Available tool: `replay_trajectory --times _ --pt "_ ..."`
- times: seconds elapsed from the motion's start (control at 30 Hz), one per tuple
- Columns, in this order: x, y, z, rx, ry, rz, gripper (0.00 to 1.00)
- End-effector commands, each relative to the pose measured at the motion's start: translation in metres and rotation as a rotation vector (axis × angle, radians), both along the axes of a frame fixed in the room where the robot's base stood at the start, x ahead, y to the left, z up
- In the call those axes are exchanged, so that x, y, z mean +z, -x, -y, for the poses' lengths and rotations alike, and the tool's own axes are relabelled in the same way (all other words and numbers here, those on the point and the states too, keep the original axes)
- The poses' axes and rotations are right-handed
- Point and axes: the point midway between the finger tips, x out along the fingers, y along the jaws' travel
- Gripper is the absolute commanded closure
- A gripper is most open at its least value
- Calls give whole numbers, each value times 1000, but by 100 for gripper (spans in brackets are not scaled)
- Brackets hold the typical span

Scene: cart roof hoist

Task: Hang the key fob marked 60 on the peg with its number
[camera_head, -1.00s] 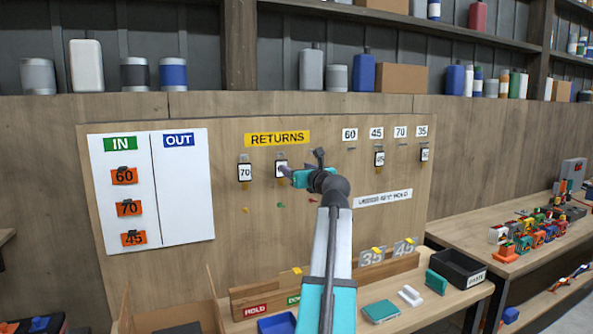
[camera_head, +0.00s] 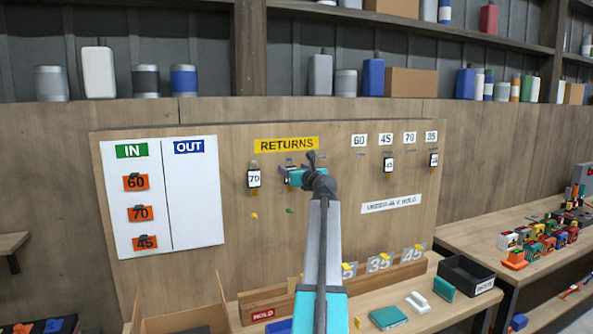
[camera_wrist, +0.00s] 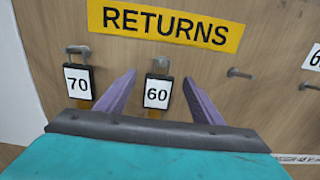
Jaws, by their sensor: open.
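The key fob marked 60 (camera_wrist: 157,93) hangs on a peg under the yellow RETURNS sign (camera_wrist: 172,23) in the wrist view. My gripper (camera_wrist: 160,90) is open, with one purple finger on each side of this fob and apart from it. In the head view my gripper (camera_head: 290,178) hides most of the fob. The fob marked 70 (camera_wrist: 77,84) hangs just left of it, and shows in the head view too (camera_head: 254,178). A number plate 60 (camera_head: 359,140) is at the upper right of the board, above a peg with no fob visible on it.
Plates 45 (camera_head: 386,139), 70 (camera_head: 410,138) and 35 (camera_head: 431,137) follow to the right. Fobs hang below the 45 plate (camera_head: 388,165) and the 35 plate (camera_head: 434,159). A bare peg (camera_wrist: 240,73) sticks out right of my gripper. An IN/OUT board (camera_head: 195,205) is at the left.

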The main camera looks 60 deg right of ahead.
Motion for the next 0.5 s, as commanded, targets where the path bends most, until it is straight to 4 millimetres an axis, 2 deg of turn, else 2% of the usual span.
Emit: replay_trajectory --times 0.2,0.5 --pt "1 -14 10 1 0 0 39" --pt "-1 -17 11 1 0 0 39"
